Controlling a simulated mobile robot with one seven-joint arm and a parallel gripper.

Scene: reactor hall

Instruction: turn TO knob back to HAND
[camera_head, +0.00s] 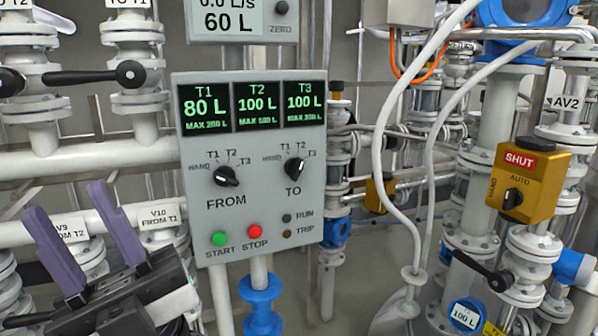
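The TO knob (295,169) is a black rotary knob on the right half of the grey control panel (253,252). Labels HAND, T1, T2 and T3 run in an arc above it from left to right. Its pointer seems to tilt up and slightly right, near T2; the exact setting is too small to be sure. My gripper (68,199) is at the lower left, its two purple fingers spread apart with nothing between them. It is left of the panel and apart from the knob.
The FROM knob (226,176) sits left of the TO knob. Green START (219,239) and red STOP (254,231) buttons are below. White pipes and valves with black handles (129,74) stand left, behind my gripper. A white hose (378,150) and yellow SHUT box (540,185) are right.

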